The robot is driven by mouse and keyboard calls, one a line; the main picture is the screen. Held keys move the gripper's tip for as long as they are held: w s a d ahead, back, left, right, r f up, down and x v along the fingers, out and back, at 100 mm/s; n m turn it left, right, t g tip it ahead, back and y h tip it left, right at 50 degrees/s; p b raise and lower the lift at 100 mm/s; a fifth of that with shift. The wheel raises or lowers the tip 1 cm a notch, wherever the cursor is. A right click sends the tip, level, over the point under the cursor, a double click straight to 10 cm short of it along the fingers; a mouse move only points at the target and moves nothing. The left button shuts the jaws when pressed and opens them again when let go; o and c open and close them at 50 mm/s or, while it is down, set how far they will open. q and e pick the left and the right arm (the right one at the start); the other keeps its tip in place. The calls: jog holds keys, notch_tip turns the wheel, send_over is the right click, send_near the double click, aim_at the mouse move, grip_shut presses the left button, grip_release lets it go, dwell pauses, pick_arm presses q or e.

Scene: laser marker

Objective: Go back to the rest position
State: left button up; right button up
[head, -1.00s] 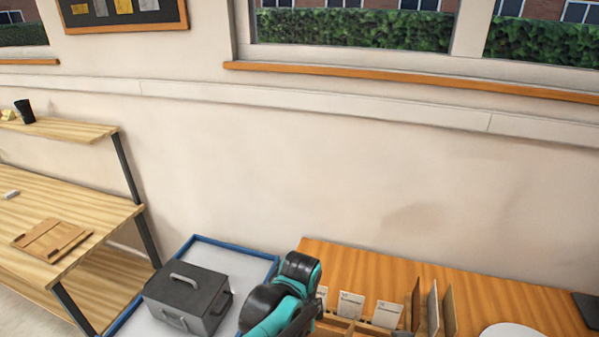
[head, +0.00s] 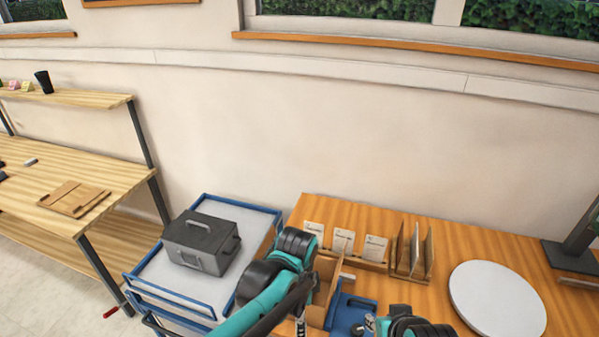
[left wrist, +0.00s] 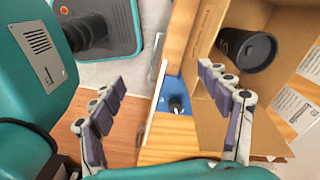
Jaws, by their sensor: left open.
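My left gripper (left wrist: 162,88) shows in the left wrist view with its two fingers spread wide and nothing between them. Its right finger is in front of an open cardboard box (left wrist: 277,88) holding a black tumbler (left wrist: 248,50); I cannot tell whether finger and box touch. In the head view my left arm (head: 268,290) reaches over the cart's right side and the table's left end, beside the cardboard box (head: 325,285). The left fingers are not clear there. Part of my right arm (head: 418,328) shows at the bottom edge; its gripper is out of frame.
A blue-framed cart (head: 150,278) carries a grey metal box (head: 200,243). The orange wooden table (head: 470,235) holds a card rack (head: 345,258), wooden dividers (head: 413,250), a white disc (head: 497,298), a blue device (head: 350,312) and a dark stand (head: 575,250). A wooden shelf desk (head: 110,170) stands left.

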pick_arm(q)
jog(key=s+a+n+t+b, duration=0.2)
jog(key=a+n+t+b, duration=0.1)
jog(key=a+n, duration=0.5)
jog(key=s+a+f+n+t+b, duration=0.1)
jog(key=a+n+t+b, duration=0.3)
jog(key=a+n, duration=0.4)
jog(key=shift+s+a+f+n, duration=0.3)
jog(key=shift+s+a, duration=0.45)
jog(key=shift+s, duration=0.05)
